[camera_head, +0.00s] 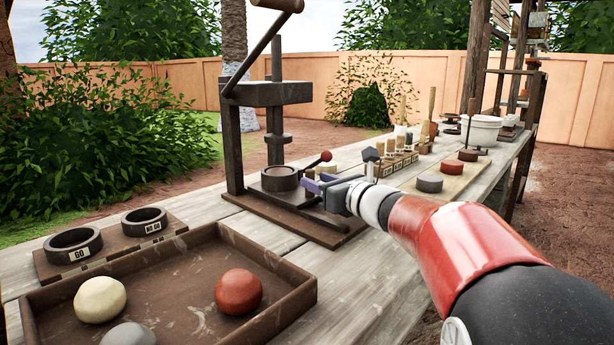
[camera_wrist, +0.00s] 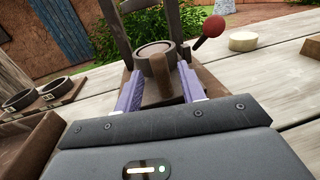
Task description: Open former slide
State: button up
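The press (camera_head: 265,95) stands on a dark wooden base on the table. At its foot is a round dark former (camera_head: 279,179), also seen in the wrist view (camera_wrist: 152,48). A lever with a red ball knob (camera_head: 326,156) sticks up beside it; the knob also shows in the wrist view (camera_wrist: 214,26). A short brown upright peg (camera_wrist: 158,68) stands in front of the former. My gripper (camera_head: 312,186) is at the near right side of the former. In the wrist view its purple fingers (camera_wrist: 160,82) are apart, with the peg between them; I cannot tell whether they touch it.
A wooden tray (camera_head: 290,283) with clay balls lies at the front left. Two gauge rings, GO (camera_head: 73,243) and NO GO (camera_head: 145,221), sit behind it. Clay discs (camera_head: 429,183) and tools stand farther along the table. The press frame's uprights rise close beyond the gripper.

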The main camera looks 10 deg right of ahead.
aim_at(310, 196)
jog(key=shift+x, duration=1.9)
grip_shut()
